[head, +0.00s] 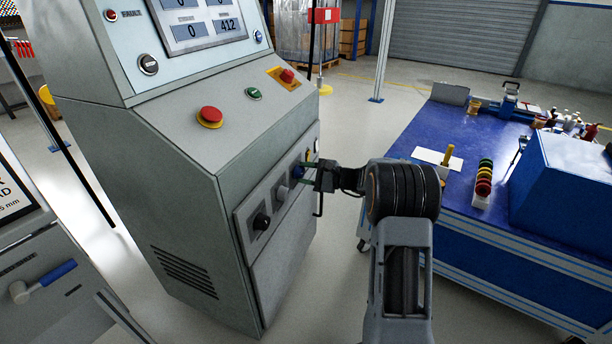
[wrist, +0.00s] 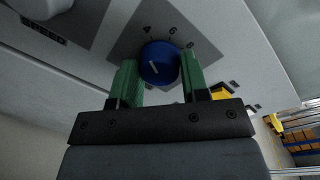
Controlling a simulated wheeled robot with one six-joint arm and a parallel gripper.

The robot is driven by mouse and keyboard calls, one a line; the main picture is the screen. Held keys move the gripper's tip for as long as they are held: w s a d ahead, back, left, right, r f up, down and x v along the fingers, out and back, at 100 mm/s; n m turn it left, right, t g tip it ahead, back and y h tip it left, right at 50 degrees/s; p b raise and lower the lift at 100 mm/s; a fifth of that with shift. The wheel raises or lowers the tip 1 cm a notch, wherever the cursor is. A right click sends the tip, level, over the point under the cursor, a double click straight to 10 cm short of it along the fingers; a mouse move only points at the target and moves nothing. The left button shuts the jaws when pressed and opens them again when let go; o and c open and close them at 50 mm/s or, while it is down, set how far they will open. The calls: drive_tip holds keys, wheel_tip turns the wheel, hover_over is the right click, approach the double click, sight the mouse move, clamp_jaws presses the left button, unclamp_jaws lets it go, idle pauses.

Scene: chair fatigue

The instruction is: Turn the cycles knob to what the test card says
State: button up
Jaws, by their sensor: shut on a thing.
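A blue knob (head: 298,172) sits on the lower front panel of the grey test cabinet (head: 180,190). In the wrist view the blue knob (wrist: 160,54) has a white pointer line, and the printed marks 4, 6 and 8 show around its far side. My gripper (head: 303,174) is shut on this knob, with one green finger on each side in the wrist view (wrist: 159,72). The lower part of the dial is hidden by my gripper. A sign (head: 14,192) at the left edge shows partial text; I cannot tell if it is the test card.
A grey knob (head: 281,193) and a black knob (head: 261,221) lie along the same panel. Red stop button (head: 209,116) and green button (head: 254,93) are above. A blue workbench (head: 475,215) with a blue box (head: 565,185) stands right; floor shows between bench and cabinet.

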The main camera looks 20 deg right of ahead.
idle(0.4)
drive_tip(key=o, duration=0.9)
drive_tip(key=p+v, duration=0.4)
drive_tip(key=v, duration=0.9)
drive_tip(key=shift+s+d, duration=0.2)
drive_tip(key=shift+d, duration=0.1)
drive_tip(key=s+a+r+n+g+h+p, duration=0.25)
drive_tip(key=s+a+r+g+p, duration=0.2)
drive_tip(key=a+r+p, duration=0.35)
drive_tip(key=s+a+r+n+g+h+p, duration=0.2)
drive_tip(key=s+a+r+n+g+p, duration=0.25)
drive_tip(key=r+p, duration=0.5)
drive_tip(key=s+a+r+n+t+h+p, duration=0.1)
drive_tip(key=s+r+n+h+p, duration=0.1)
drive_tip(key=s+r+p, duration=0.3)
drive_tip(key=s+a+r+n+h+p, duration=0.1)
drive_tip(key=s+r+n+h+p, duration=0.2)
drive_tip(key=r+p, duration=0.4)
drive_tip(key=s+a+r+n+t+h+p, duration=0.1)
drive_tip(key=s+r+n+h+p, duration=0.2)
drive_tip(key=s+r+p, duration=0.3)
drive_tip(key=shift+s+a+r+t+h, duration=0.1)
drive_tip(key=shift+s+r+t+h, duration=0.1)
drive_tip(key=shift+r+h, duration=0.45)
drive_tip(key=shift+s+a+r+t+h, duration=0.1)
drive_tip(key=shift+s+r+h, duration=0.1)
drive_tip(key=shift+r, duration=0.8)
